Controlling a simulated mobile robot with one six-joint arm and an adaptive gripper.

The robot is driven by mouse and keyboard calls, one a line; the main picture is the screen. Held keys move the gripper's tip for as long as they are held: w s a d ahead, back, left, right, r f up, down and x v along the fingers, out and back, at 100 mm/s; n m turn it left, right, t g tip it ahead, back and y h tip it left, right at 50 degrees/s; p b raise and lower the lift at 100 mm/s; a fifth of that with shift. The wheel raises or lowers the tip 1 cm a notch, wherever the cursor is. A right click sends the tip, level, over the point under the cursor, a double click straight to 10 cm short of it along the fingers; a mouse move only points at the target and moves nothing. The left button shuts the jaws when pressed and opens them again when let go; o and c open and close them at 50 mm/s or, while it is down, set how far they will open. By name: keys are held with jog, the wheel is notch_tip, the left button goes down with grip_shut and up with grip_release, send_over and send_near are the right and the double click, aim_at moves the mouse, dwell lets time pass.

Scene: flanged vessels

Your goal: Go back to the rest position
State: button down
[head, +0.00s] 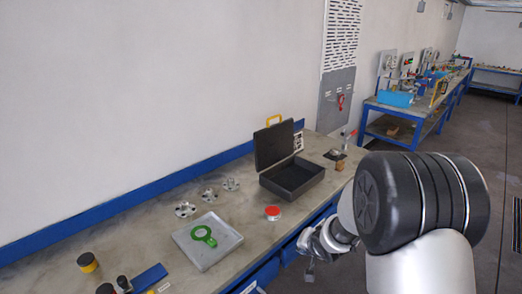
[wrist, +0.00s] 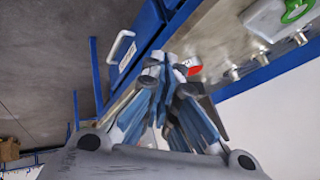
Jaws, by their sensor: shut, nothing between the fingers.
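My gripper (head: 309,264) hangs off the front edge of the workbench, beside the blue drawers and below the tabletop in the head view. Its fingers are small there and partly hidden by my arm. In the wrist view my gripper (wrist: 172,66) fills the middle, with its fingertips together and nothing held. The workbench (head: 140,245) has a grey top and a blue frame.
On the bench stand an open black case (head: 292,180), a red-lidded round container (head: 273,212), several metal flanges (head: 185,209) and a grey tray (head: 196,250) with a green ring tool (head: 204,236). Grey floor (head: 490,150) lies open at the right.

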jog(key=s+d+r+n+g+h, duration=0.15)
jog(key=s+d+r, duration=0.25)
jog(key=s+r, duration=1.2)
jog(key=s+a+r+n+g, duration=0.1)
jog(key=s+r+n, duration=0.1)
jog(key=s, duration=0.8)
jog(key=s+a+r+n, duration=0.2)
jog(key=s, duration=0.8)
jog(key=shift+a+g, duration=0.2)
jog(key=shift+g, duration=0.15)
jog(key=shift+r+n+y, duration=0.1)
jog(key=shift+n+y, duration=0.15)
